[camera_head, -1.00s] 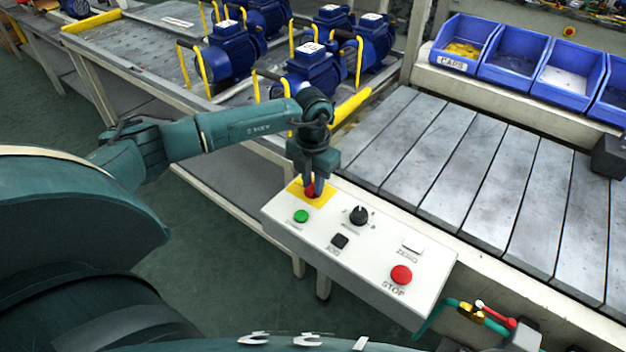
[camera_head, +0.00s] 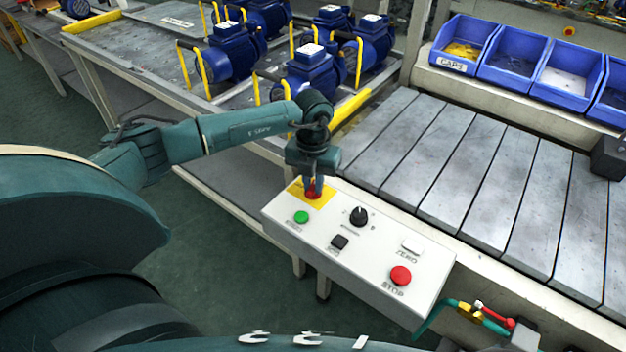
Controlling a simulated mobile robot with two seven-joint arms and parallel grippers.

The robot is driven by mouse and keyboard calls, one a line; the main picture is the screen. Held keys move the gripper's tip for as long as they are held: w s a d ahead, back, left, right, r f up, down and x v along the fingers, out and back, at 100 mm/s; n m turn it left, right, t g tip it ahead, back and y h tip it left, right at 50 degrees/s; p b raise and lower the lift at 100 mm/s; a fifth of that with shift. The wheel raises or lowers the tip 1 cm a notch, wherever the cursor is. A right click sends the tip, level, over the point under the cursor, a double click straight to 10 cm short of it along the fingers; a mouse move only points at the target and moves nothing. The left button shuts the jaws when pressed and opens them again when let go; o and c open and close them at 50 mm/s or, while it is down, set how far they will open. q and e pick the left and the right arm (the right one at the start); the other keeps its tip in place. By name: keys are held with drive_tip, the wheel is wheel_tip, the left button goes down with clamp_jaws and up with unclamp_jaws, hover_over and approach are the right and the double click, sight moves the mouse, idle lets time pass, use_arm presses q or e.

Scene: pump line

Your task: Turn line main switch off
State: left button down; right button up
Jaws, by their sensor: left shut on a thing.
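The line main switch (camera_head: 313,193) is a red knob on a yellow plate (camera_head: 300,194) at the far left corner of the white control panel (camera_head: 368,262). My left gripper (camera_head: 314,186) points down at it from above, with its fingers shut on the red knob. The fingers and wrist hide part of the knob, so its exact angle is hard to tell. My right gripper is not in view.
The panel also carries a green button (camera_head: 301,217), a black selector (camera_head: 358,215), a black button (camera_head: 339,242), a white button (camera_head: 412,247) and a red stop button (camera_head: 401,275). Blue pumps (camera_head: 312,74) stand behind my arm. A slatted conveyor (camera_head: 470,180) lies right.

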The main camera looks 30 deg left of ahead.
use_arm(q)
drive_tip(key=n+p, duration=0.1)
drive_tip(key=n, duration=0.3)
drive_tip(key=shift+r+n, duration=0.1)
drive_tip(key=shift+n, duration=0.2)
drive_tip(key=shift+n+p, duration=0.4)
drive_tip(key=shift+n, duration=0.5)
drive_tip(key=n+p, duration=0.1)
drive_tip(key=n, duration=0.1)
drive_tip(key=shift+n, duration=0.4)
drive_tip(key=n+p, duration=0.1)
drive_tip(key=n, duration=0.2)
drive_tip(key=shift+n+p, duration=0.3)
drive_tip(key=shift+n, duration=0.8)
drive_tip(key=shift+p, duration=0.3)
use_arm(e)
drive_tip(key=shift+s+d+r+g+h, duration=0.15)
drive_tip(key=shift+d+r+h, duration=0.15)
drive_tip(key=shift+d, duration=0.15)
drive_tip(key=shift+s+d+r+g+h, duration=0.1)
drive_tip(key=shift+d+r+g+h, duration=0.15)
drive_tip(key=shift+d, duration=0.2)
use_arm(q)
drive_tip(key=shift+n, duration=0.3)
drive_tip(key=c, duration=1.4)
unclamp_jaws()
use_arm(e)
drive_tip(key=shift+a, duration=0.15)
